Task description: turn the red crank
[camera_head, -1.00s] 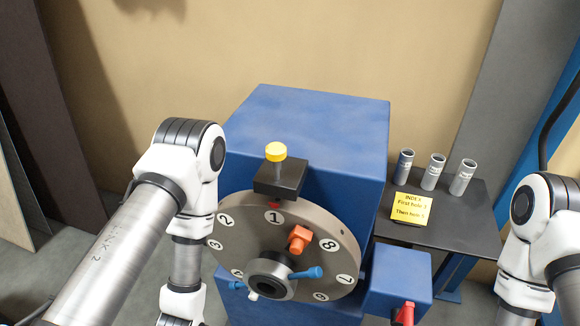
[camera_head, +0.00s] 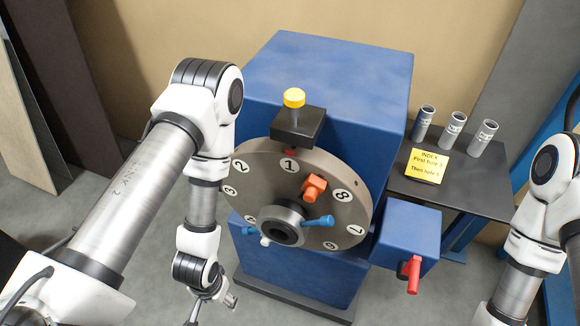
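The red crank (camera_head: 412,275) hangs down from the front of a small blue box (camera_head: 415,232) at the lower right of the machine. My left arm comes in from the left, and part of my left gripper (camera_head: 213,304) shows at the bottom, left of the machine's base and well apart from the crank. Its fingers are mostly cut off, so I cannot tell if it is open. My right arm is at the right edge, right of the crank; its gripper is out of view.
The blue machine (camera_head: 330,62) carries a numbered grey disc (camera_head: 262,178) with an orange clamp (camera_head: 314,187) and a blue-handled hub (camera_head: 283,227). A yellow-topped plunger (camera_head: 294,98) stands above. A dark side table (camera_head: 470,191) holds several grey cylinders (camera_head: 453,130) and a yellow sign (camera_head: 427,166).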

